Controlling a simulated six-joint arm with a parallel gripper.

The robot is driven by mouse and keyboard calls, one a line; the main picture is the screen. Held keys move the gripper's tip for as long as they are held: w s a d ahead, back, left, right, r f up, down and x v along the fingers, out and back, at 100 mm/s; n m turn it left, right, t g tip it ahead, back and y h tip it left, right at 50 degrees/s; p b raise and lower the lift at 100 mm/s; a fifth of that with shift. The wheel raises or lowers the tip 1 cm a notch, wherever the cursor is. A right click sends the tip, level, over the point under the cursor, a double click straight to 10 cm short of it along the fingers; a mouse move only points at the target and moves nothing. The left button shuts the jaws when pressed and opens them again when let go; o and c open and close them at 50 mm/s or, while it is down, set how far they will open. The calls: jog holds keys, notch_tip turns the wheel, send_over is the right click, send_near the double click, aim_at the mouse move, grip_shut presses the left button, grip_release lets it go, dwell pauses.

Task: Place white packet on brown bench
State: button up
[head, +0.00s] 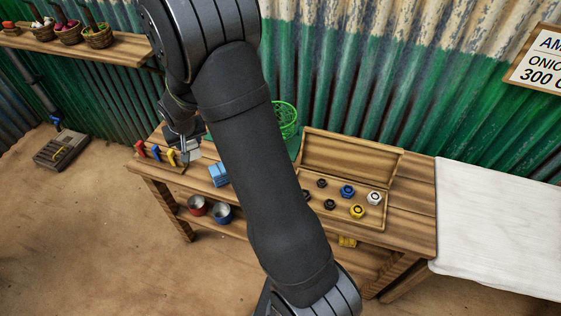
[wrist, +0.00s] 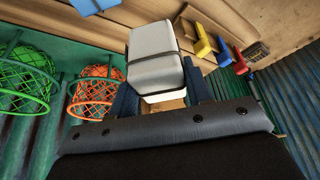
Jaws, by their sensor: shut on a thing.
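The white packet (wrist: 153,48) has a dark band around it and sits between the fingers of my gripper (wrist: 160,82) in the wrist view. My gripper (head: 186,145) is shut on it. In the head view the packet (head: 193,155) shows small and partly hidden, at the bench's left end. The brown bench (head: 418,212) is a wooden table with a lower shelf, in the middle of the head view. The packet is over or near its back left part; I cannot tell whether it touches the top. My arm hides the bench's middle.
Red, blue and yellow hooks (head: 157,153) stand left of the packet, and a blue packet (head: 218,174) lies to its right. A green basket (head: 287,119) is behind. An open wooden case (head: 335,212) holds several coloured weights. A white table (head: 492,220) adjoins on the right.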

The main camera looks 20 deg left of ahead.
aim_at(194, 155)
jog(key=shift+f, duration=5.3)
jog(key=shift+f, duration=0.1)
jog(key=o, duration=1.1)
jog(key=v, duration=1.2)
